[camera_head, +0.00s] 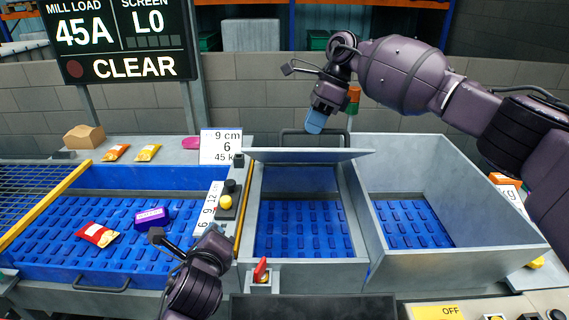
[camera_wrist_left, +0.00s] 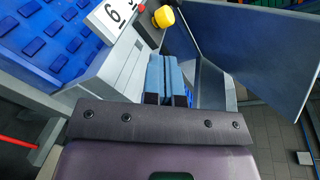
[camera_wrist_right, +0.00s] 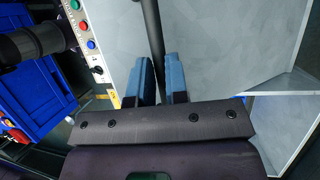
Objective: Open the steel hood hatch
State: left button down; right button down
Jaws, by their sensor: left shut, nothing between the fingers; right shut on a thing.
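The steel hood hatch (camera_head: 305,155) is raised above the middle compartment, and its front edge faces me. The blue ridged floor (camera_head: 303,230) shows beneath it. A dark bar handle (camera_head: 288,139) stands at the hatch's upper side. My right gripper (camera_head: 314,123) reaches this handle from above. In the right wrist view, its blue fingers (camera_wrist_right: 160,78) are shut on the dark bar, with grey steel sheet behind. My left gripper is low at the front left of the compartment. In the left wrist view its blue fingers (camera_wrist_left: 164,76) are together and empty, beside a large steel panel (camera_wrist_left: 255,50).
A blue sorting bed (camera_head: 100,225) at left holds a red packet (camera_head: 97,234) and a purple box (camera_head: 151,217). A red switch (camera_head: 261,270) and yellow knob (camera_head: 225,202) are near my left arm. An open steel bin (camera_head: 450,185) stands at right.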

pick_arm(q)
jog(key=s+d+r+m+t, duration=0.25)
jog(key=d+r+m, duration=0.25)
jog(key=d, duration=0.4)
pick_arm(e)
jog(key=shift+w+d+f, duration=0.1)
jog(key=shift+d+f, duration=0.05)
jog(key=shift+f, duration=0.05)
pick_arm(q)
jog(key=m+t, duration=0.2)
jog(key=m, duration=0.3)
send_near(285, 153)
jog(key=shift+h, duration=0.4)
jog(key=w, duration=0.5)
jog(key=shift+a+r, duration=0.25)
jog(key=shift+r, duration=0.05)
jog(key=shift+w+r, duration=0.35)
jog(key=shift+r, duration=0.15)
